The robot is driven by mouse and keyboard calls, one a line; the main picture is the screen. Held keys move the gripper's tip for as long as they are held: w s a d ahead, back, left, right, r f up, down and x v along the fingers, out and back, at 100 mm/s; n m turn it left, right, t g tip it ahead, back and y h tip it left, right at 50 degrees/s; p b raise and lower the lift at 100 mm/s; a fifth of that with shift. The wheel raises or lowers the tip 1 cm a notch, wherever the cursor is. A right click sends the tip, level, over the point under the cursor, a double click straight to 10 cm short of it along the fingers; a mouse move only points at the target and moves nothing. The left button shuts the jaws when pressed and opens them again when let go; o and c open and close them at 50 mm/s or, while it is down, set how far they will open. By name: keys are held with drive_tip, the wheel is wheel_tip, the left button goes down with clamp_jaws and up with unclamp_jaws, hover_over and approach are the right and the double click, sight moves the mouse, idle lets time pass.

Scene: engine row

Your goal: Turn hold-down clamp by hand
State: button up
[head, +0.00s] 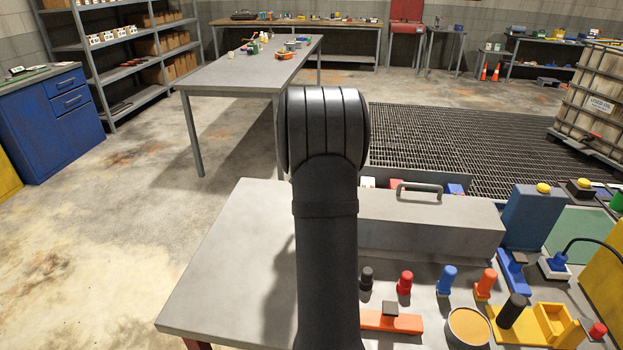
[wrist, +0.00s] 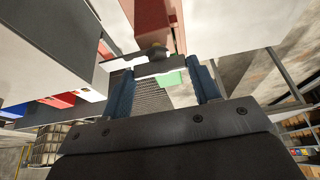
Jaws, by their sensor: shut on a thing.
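The gripper is shut on this bar. A small dark round fastener (wrist: 152,53) sits at the bar's middle, against a reddish block (wrist: 152,20). A pale green patch (wrist: 173,78) shows between the fingers, beyond the bar. In the head view, my black arm fills the middle and my gripper is hidden; I cannot make out the clamp there.
In the head view, a grey box with a handle (head: 430,232) stands on the near table (head: 225,270). The table's left part is clear.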

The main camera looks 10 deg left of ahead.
drive_tip(key=shift+m, duration=0.3)
